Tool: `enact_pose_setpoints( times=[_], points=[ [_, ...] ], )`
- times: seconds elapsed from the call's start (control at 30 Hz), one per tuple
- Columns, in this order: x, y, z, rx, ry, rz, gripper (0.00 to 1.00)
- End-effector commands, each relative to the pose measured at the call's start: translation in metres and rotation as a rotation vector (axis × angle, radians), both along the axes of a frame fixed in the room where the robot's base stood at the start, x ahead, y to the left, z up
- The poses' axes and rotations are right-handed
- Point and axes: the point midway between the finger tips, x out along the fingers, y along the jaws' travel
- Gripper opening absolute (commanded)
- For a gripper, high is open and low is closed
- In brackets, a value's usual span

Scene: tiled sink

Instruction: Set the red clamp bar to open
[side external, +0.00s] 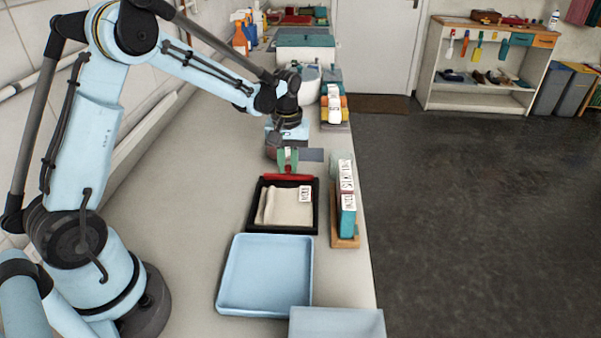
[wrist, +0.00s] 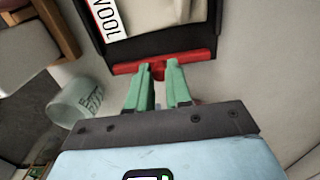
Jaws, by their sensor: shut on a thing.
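The red clamp bar (side external: 300,177) lies along the far edge of a black tray (side external: 251,208). A folded beige cloth (side external: 282,208) with a white "WOOL" label lies in the tray. The wrist view shows the bar (wrist: 198,58) across the black tray edge (wrist: 120,50), with a small red knob (wrist: 158,71) at its middle. My gripper (side external: 288,165) is at the bar, pointing down. In the wrist view its green fingers (wrist: 160,72) are shut on the knob, one on each side. The fingers partly hide the knob.
A blue tray (side external: 264,274) and a pale blue box (side external: 337,322) stand nearer the camera. A wooden rack (side external: 345,243) with labelled packs stands to the right, near the counter edge. A translucent cup (wrist: 75,102) shows beside my gripper. The counter left of the black tray is clear.

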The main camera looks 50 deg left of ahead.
Motion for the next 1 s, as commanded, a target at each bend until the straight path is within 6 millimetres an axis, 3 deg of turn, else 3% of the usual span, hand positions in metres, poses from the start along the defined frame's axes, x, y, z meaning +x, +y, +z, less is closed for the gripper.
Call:
enact_pose_setpoints(
  times=[0.27,0.3,0.43,0.77,1.0],
  points=[
    [0.004,0.005,0.000,0.008,-0.010,0.003,0.00],
    [0.004,0.005,0.000,0.009,-0.011,0.003,0.25],
    [0.004,0.004,0.000,0.008,-0.009,0.002,0.45],
    [0.003,0.003,0.002,0.005,-0.006,0.001,0.45],
    [0.003,0.003,0.032,0.005,-0.006,0.001,0.45]
  ],
)
